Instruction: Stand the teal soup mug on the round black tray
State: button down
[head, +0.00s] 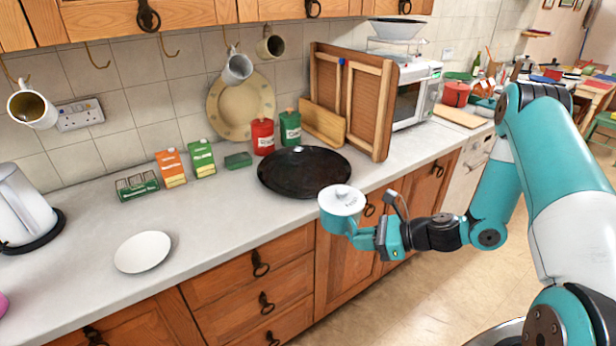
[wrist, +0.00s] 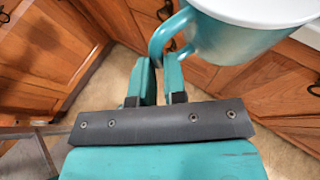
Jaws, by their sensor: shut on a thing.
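The teal soup mug (head: 336,222) has a white top and is upright in the air, in front of the counter edge. My gripper (head: 362,236) is shut on its handle, at the mug's lower right in the head view. In the wrist view my gripper's fingers (wrist: 160,82) close on the curved handle, and the mug body (wrist: 232,42) shows at upper right, cut off by the frame. The round black tray (head: 300,178) lies on the counter, behind and left of the mug. The mug is apart from it.
A green canister (head: 290,129), a red canister (head: 262,137) and a small green box (head: 238,161) stand behind the tray. A wooden rack (head: 352,95) leans at its right rear. A white plate (head: 143,252) lies left, with clear counter between. Mugs hang above.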

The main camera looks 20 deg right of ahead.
aim_at(300, 178)
jog(key=u, duration=1.2)
jog(key=i, duration=1.3)
jog(key=z, duration=2.4)
